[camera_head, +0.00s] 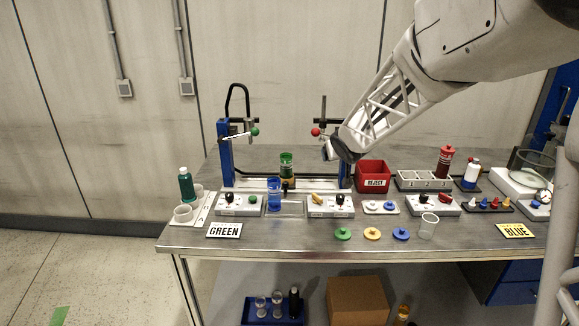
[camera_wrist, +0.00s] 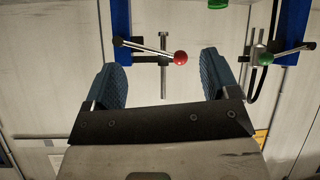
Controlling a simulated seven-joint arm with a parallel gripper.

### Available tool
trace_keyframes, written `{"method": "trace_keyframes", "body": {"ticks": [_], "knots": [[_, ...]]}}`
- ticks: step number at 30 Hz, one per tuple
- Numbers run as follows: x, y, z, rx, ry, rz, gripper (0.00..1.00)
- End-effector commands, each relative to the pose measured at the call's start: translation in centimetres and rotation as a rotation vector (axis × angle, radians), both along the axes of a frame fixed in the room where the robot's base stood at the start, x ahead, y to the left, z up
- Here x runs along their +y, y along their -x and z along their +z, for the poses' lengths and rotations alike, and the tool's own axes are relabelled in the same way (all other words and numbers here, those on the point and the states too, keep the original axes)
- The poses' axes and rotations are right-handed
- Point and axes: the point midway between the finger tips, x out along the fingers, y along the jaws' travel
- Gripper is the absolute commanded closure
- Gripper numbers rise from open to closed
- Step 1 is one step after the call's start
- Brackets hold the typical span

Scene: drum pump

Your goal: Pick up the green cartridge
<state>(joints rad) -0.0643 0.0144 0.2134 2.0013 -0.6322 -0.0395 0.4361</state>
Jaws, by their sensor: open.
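The green cartridge (camera_head: 287,166) stands upright near the middle of the workbench, between the posts of the blue frame. Its lower part is partly hidden behind a blue cartridge (camera_head: 274,194) and nearby hardware. My gripper (camera_head: 330,150) is right of the green cartridge and above the bench, apart from it. In the wrist view my gripper (camera_wrist: 162,66) is open, with nothing between its two blue pads. A green piece (camera_wrist: 217,3) shows at the top edge of that view, likely the cartridge's end, mostly cut off.
The blue frame (camera_head: 226,155) carries a green-knobbed lever (camera_head: 255,132) and a red-knobbed lever (camera_head: 316,132), close to my gripper. A red REJECT bin (camera_head: 373,174) and grey rack (camera_head: 424,180) stand right. A red cartridge (camera_head: 445,161) stands at the rack. Control boxes line the front.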

Motion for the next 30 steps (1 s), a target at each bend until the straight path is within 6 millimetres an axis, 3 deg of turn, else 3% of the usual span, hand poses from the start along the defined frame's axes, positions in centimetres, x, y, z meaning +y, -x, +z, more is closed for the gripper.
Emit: {"method": "trace_keyframes", "body": {"ticks": [6,18,24,30], "knots": [[2.7,-5.3,-2.7,-0.056,-0.036,0.092,0.19],[8.2,-13.1,-8.7,-0.134,-0.129,0.280,0.19],[10.9,-15.9,-12.0,-0.153,-0.184,0.373,0.19],[12.6,-17.3,-14.1,-0.162,-0.220,0.435,0.19]]}}
